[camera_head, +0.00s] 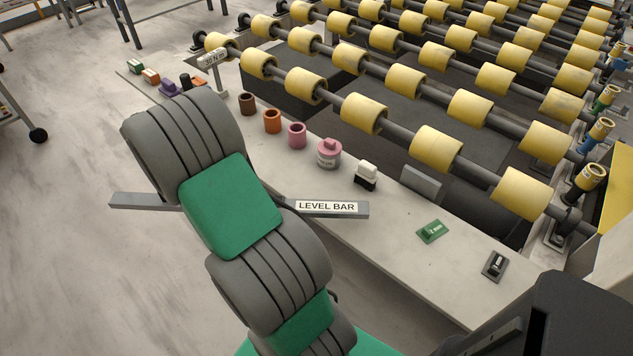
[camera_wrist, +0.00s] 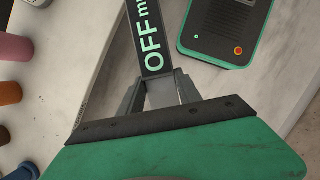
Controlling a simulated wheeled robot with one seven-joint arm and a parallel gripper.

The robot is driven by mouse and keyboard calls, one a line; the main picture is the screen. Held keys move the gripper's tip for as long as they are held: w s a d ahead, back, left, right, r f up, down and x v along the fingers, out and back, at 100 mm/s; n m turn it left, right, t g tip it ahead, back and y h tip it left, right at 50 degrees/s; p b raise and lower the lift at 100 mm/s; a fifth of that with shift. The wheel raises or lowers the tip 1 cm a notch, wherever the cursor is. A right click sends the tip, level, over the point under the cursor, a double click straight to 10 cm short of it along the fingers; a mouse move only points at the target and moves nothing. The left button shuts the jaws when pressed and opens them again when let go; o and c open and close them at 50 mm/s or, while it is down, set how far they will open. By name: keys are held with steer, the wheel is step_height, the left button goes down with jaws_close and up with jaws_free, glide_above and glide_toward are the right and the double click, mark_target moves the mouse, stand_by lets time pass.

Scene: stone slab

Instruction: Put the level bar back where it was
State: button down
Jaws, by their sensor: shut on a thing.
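The level bar (camera_head: 330,208) is a long grey bar with a white "LEVEL BAR" label. In the head view it runs roughly level across the picture, with its middle hidden by my arm. Its right end shows over the slab's near edge and its left end over the floor. In the wrist view a dark face of the bar (camera_wrist: 150,40) with "OFF mm" lettering runs up from my gripper (camera_wrist: 160,95). The fingers are closed on the bar. In the head view my gripper is hidden behind the arm. The pale stone slab (camera_head: 385,228) lies beyond the bar.
A green "2 mm" block (camera_head: 432,231) and a black block (camera_head: 495,265) lie on the slab's right part. A black-and-white stamp (camera_head: 366,176), pink pot (camera_head: 328,153) and several coloured cylinders line its back. A small sign (camera_head: 212,60) stands left. Yellow rollers (camera_head: 437,148) lie behind.

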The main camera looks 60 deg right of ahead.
steer(key=s+d+r+p, duration=0.2)
steer(key=s+d+p, duration=0.1)
steer(key=s+d, duration=0.95)
steer(key=n+p, duration=0.1)
glide_toward(335, 201)
steer(key=s+f, duration=0.1)
steer(key=s+d+f, duration=0.1)
steer(key=f, duration=0.1)
steer(key=s+d+f, duration=0.1)
steer(key=shift+s+d+f, duration=0.1)
steer(key=shift+s+f, duration=0.15)
steer(key=shift+f, duration=0.05)
steer(key=shift+s+f, duration=0.1)
steer(key=shift+s, duration=0.15)
steer(key=shift+h, duration=0.3)
step_height(335, 201, down, 7)
steer(key=b, duration=0.7)
steer(key=shift+d+b, duration=0.1)
steer(key=shift+b, duration=0.2)
steer(key=shift+f, duration=0.45)
steer(key=c, duration=0.7)
jaws_free()
steer(key=shift+c, duration=0.2)
